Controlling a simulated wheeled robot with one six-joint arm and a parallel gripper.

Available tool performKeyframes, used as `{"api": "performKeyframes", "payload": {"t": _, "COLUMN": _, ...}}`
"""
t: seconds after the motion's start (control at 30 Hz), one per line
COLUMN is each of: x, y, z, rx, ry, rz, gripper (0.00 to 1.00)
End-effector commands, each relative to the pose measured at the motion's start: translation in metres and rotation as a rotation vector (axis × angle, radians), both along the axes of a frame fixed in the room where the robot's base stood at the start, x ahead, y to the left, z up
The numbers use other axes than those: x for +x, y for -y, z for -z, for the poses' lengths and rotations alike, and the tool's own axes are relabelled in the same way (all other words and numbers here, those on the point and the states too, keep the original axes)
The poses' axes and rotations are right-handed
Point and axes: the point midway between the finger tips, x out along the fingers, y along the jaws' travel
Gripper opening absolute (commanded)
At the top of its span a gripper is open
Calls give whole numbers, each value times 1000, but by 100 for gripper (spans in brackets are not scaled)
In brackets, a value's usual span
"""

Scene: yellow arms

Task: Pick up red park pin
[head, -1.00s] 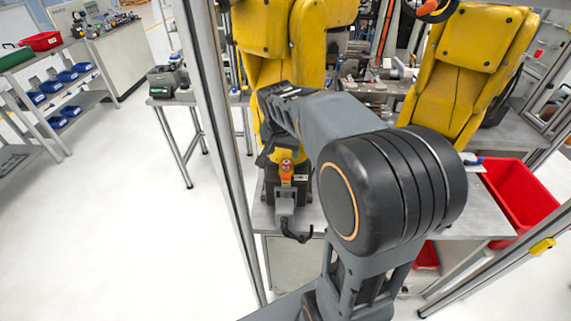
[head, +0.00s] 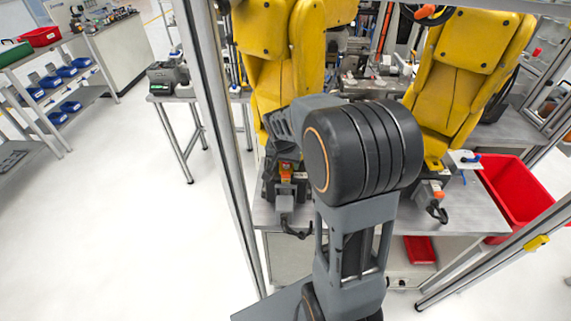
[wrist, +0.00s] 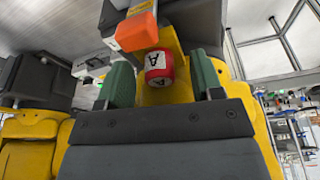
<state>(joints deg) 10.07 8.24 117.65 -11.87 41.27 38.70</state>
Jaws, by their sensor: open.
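A small red cylinder with a white label marked A, which looks like the red park pin (wrist: 159,68), shows in the upper middle of the wrist view, against a yellow robot arm. My gripper (wrist: 164,80) is open, with one green finger pad on each side of the pin in the picture. The pin shows in the gap, and I cannot tell whether it is between the pads or beyond them. Neither pad visibly touches it. In the head view my own arm hides the gripper, and I cannot make out the pin there.
An orange block (wrist: 136,31) sits just above the pin. Two yellow robot arms (head: 278,45) (head: 465,55) stand on a grey table (head: 455,215) behind a metal frame post (head: 222,130). A red bin (head: 518,195) is at right. The floor at left is clear.

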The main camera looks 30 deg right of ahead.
Motion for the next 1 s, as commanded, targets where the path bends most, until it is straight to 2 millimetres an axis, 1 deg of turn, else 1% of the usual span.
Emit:
{"api": "performKeyframes", "payload": {"t": 0.03, "x": 0, "y": 0, "z": 0, "rx": 0, "ry": 0, "rz": 0, "gripper": 57}}
{"api": "performKeyframes", "payload": {"t": 0.07, "x": 0, "y": 0, "z": 0, "rx": 0, "ry": 0, "rz": 0, "gripper": 55}}
{"api": "performKeyframes", "payload": {"t": 0.5, "x": 0, "y": 0, "z": 0, "rx": 0, "ry": 0, "rz": 0, "gripper": 12}}
{"api": "performKeyframes", "payload": {"t": 0.57, "x": 0, "y": 0, "z": 0, "rx": 0, "ry": 0, "rz": 0, "gripper": 7}}
{"api": "performKeyframes", "payload": {"t": 0.83, "x": 0, "y": 0, "z": -2, "rx": 0, "ry": 0, "rz": 0, "gripper": 7}}
{"api": "performKeyframes", "payload": {"t": 1.0, "x": 1, "y": 0, "z": -12, "rx": 0, "ry": 2, "rz": 1, "gripper": 7}}
